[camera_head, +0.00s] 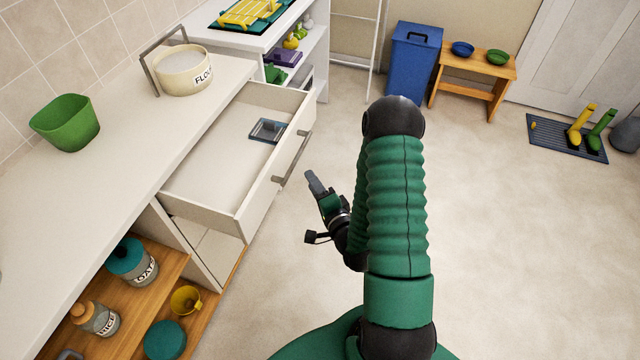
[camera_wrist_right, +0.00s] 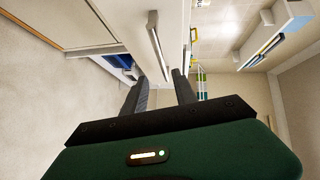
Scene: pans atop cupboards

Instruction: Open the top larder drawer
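The top larder drawer (camera_head: 255,207) stands pulled out from under the white counter, and its inside shows from above. Its grey bar handle (camera_head: 292,160) is on the front face. The handle also shows in the right wrist view (camera_wrist_right: 156,45), beyond my fingers. My right gripper (camera_head: 314,182) is just in front of the drawer, to the right of the handle and apart from it. In the wrist view its two dark fingers are spread with nothing between them. A small dark blue-grey item (camera_head: 267,130) lies in the drawer. My left gripper is not in view.
A green bowl (camera_head: 66,122) and a flour pot (camera_head: 181,71) stand on the counter (camera_head: 130,150). Open wooden shelves (camera_head: 135,318) at lower left hold jars and a yellow cup. A blue bin (camera_head: 411,62) and wooden bench (camera_head: 476,72) stand far back.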

